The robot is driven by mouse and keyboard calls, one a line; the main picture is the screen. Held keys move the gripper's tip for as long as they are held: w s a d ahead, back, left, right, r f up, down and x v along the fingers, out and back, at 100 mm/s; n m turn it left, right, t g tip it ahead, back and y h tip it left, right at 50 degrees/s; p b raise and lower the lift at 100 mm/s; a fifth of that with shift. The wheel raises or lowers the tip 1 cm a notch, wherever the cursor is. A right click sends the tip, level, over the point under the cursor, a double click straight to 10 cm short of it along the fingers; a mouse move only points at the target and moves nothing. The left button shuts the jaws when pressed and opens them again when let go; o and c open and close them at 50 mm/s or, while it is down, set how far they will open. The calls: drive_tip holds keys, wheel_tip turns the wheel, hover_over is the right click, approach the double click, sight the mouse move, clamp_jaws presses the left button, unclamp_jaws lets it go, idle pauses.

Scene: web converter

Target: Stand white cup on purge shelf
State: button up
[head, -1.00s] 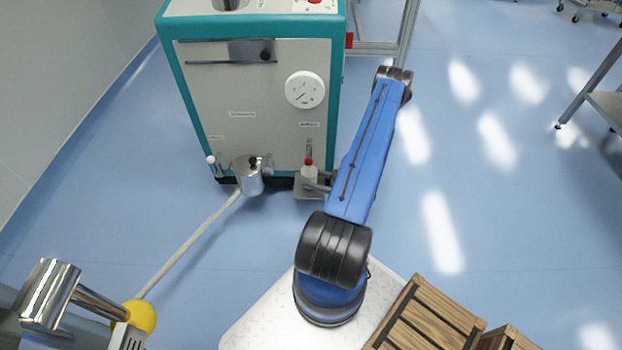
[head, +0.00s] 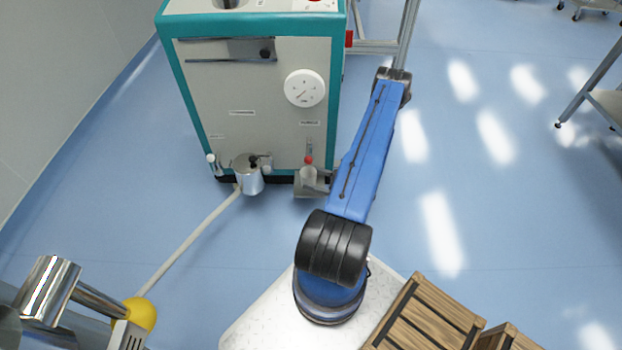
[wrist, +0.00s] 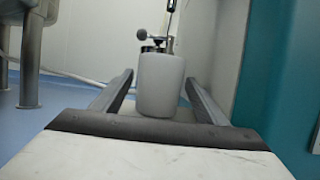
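The white cup (wrist: 161,85) is upright between the two fingers of my gripper (wrist: 160,82) in the wrist view. The fingertips are very close to its sides, and I cannot tell whether they press on it. The cup's lower edge is near the pale palm in this view. In the head view the cup (head: 308,176) is small, at the foot of the machine, below a red-topped tap (head: 309,160). It is over or on the small purge shelf (head: 304,192); contact is not clear. My gripper reaches it from the right.
The teal and grey machine (head: 228,110) stands directly behind the cup. A metal pot (head: 249,178) with a pale hose (head: 190,240) is to the cup's left. Wooden crates (head: 430,315) are at bottom right.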

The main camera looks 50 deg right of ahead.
drive_tip(key=shift+r, duration=0.1)
drive_tip(key=shift+r, duration=0.6)
drive_tip(key=v, duration=1.2)
drive_tip(key=shift+f, duration=0.1)
